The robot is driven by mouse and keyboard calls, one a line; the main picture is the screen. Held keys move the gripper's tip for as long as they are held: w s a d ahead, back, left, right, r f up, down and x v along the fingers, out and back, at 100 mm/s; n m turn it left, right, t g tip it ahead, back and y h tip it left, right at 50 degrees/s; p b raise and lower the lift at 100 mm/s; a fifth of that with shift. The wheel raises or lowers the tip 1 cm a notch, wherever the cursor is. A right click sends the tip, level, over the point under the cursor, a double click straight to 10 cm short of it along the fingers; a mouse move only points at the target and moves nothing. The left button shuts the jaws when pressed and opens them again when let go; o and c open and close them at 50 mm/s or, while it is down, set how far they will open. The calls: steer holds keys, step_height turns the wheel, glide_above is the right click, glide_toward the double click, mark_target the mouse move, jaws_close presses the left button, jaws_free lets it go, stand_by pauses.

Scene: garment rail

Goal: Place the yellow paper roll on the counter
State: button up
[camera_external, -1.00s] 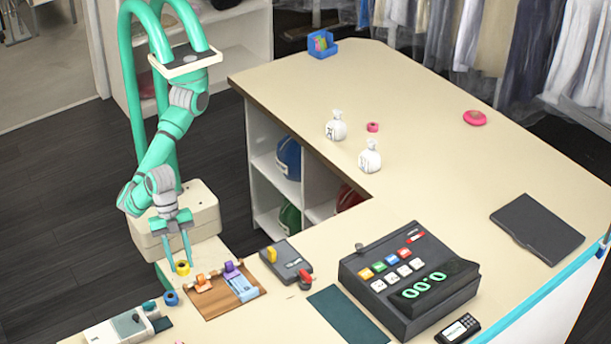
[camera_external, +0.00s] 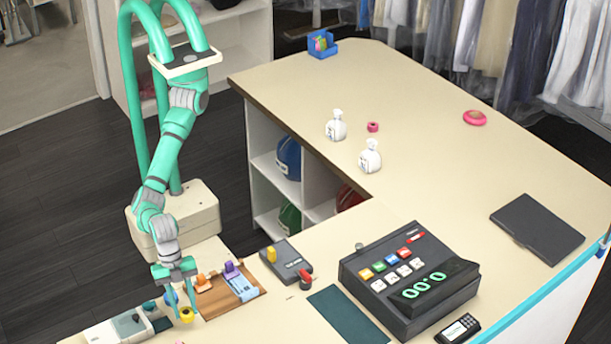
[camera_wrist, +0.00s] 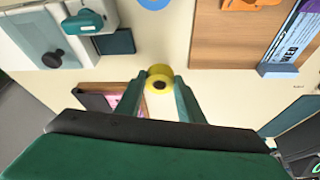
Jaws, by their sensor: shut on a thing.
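The yellow paper roll (camera_external: 186,315) is between the fingertips of my gripper (camera_external: 177,312) at the near left of the counter (camera_external: 300,322). In the wrist view the yellow roll (camera_wrist: 160,77) sits between the two green fingers of my gripper (camera_wrist: 160,92), with its dark centre hole facing the camera. My gripper is shut on it. The roll is over the cream counter top; I cannot tell whether it touches the surface.
A wooden board (camera_external: 232,298) with orange, purple and blue items lies just right of the roll. A white device (camera_external: 118,328) is to the left. A blue roll (camera_external: 170,298) is behind my gripper. A cash register (camera_external: 410,280) stands further right.

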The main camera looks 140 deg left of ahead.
mark_target(179, 313)
steer(key=shift+w+f, duration=0.15)
steer(key=shift+f, duration=0.1)
steer(key=shift+d+f, duration=0.1)
steer(key=shift+f, duration=1.5)
steer(key=shift+f, duration=0.1)
steer(key=o, duration=1)
steer(key=v, duration=1.2)
steer(key=shift+w, duration=0.15)
